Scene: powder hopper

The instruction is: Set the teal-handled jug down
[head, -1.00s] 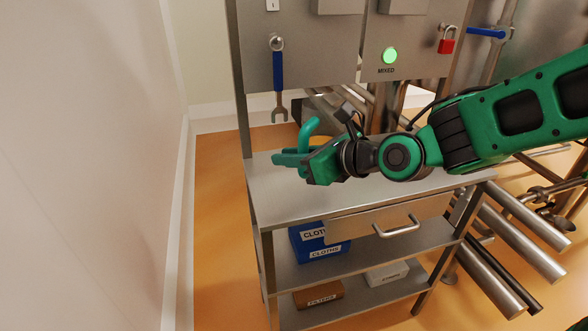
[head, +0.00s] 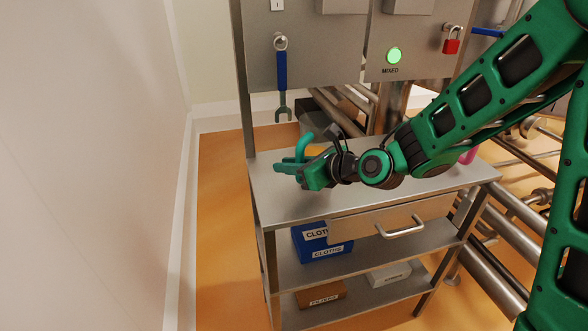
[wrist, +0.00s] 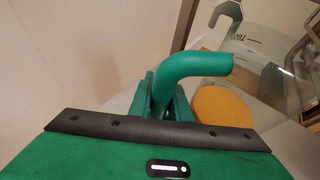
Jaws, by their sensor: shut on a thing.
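The jug's teal handle (head: 304,146) stands up at my gripper (head: 290,167), over the left part of the steel bench top (head: 290,205). My gripper is shut on the handle. In the wrist view the bent handle (wrist: 195,66) rises between the two fingers (wrist: 163,92). A clear, marked jug body (wrist: 245,50) shows behind it, partly hidden. An orange-yellow round patch (wrist: 222,106) shows beside the handle; I cannot tell if it is inside the jug. I cannot tell whether the jug's base touches the bench.
A blue-handled wrench (head: 282,75) hangs on the back panel, near a green light (head: 394,55) and red padlock (head: 451,42). A pink thing (head: 467,156) stands at the bench's right end. The bench front is clear. Shelves below hold a blue cloths box (head: 320,247) and filters box (head: 320,294).

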